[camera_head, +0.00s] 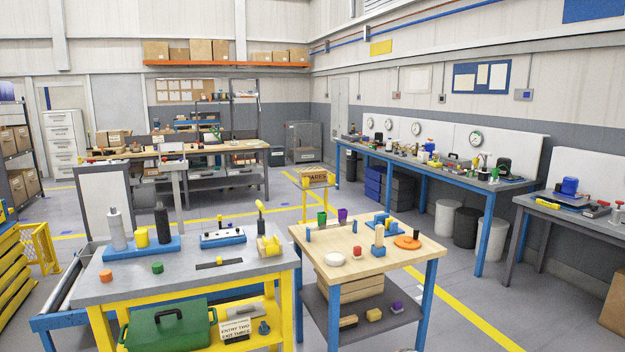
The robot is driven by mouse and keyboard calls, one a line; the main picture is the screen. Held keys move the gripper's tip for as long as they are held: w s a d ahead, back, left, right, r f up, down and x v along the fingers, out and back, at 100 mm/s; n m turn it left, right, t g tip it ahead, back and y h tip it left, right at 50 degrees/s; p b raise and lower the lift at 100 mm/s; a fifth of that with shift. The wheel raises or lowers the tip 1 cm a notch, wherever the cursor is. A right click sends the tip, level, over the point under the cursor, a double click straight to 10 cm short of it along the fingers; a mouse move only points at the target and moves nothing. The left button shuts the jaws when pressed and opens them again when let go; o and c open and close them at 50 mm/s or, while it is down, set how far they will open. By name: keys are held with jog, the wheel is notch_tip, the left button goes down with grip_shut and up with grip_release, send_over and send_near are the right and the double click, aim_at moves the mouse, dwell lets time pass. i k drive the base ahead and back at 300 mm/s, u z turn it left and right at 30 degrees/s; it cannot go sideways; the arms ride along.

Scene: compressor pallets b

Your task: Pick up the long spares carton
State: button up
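A brown cardboard carton (317,178) with dark lettering that seems to read "SPARES" sits on a small yellow-framed stand (306,187), just behind the wooden-topped table. It looks longer than it is tall. Its lower front is close behind the items on that table in the picture, and its far side is hidden. My gripper and arm are not in view.
The wooden-topped table (347,271) with blue legs holds cups, a white dish and an orange disc. Left of it stands a grey-topped yellow bench (190,291) with tools. A long blue-legged workbench (430,178) lines the right wall. Grey floor (432,255) is open between them.

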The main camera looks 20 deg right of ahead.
aim_at(315, 174)
jog(key=z, duration=1.75)
jog(key=i, duration=3.15)
